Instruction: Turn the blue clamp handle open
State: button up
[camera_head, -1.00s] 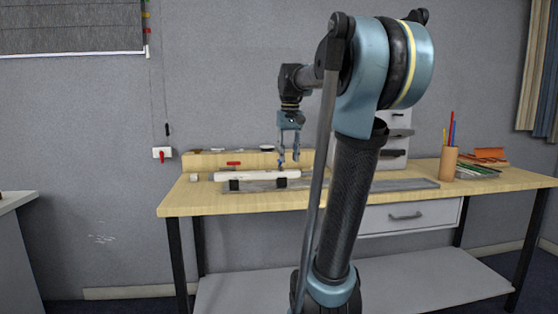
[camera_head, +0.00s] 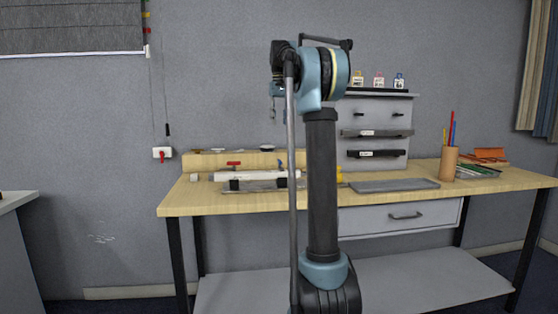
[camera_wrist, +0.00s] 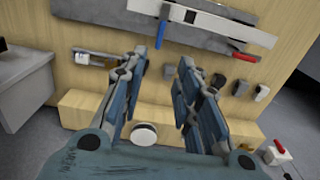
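The blue clamp handle (camera_wrist: 161,33) sits on a long white bar (camera_wrist: 205,20) at the top of the wrist view and points across the bar. In the head view the blue handle (camera_head: 280,164) is a small spot above the white bar (camera_head: 262,175). A red handle (camera_wrist: 244,57) sits farther along, and in the head view it (camera_head: 233,163) lies roughly along the bar. My gripper (camera_wrist: 163,66) has its two fingers spread with nothing between them. In the head view my gripper (camera_head: 273,110) hangs well above the table, apart from the blue handle and partly hidden by my arm.
The wooden table (camera_head: 190,203) has a low back ledge (camera_head: 215,160) with small items. A grey drawer unit (camera_head: 372,118) stands right of the bar. A flat grey tray (camera_head: 395,186) and a pencil cup (camera_head: 448,163) are farther right. A red wall switch (camera_head: 163,153) is left.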

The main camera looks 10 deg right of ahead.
aim_at(280, 160)
notch_tip(280, 160, down, 17)
jog(key=shift+r, duration=0.1)
dwell(0.5)
jog(key=shift+c, duration=0.6)
grip_shut()
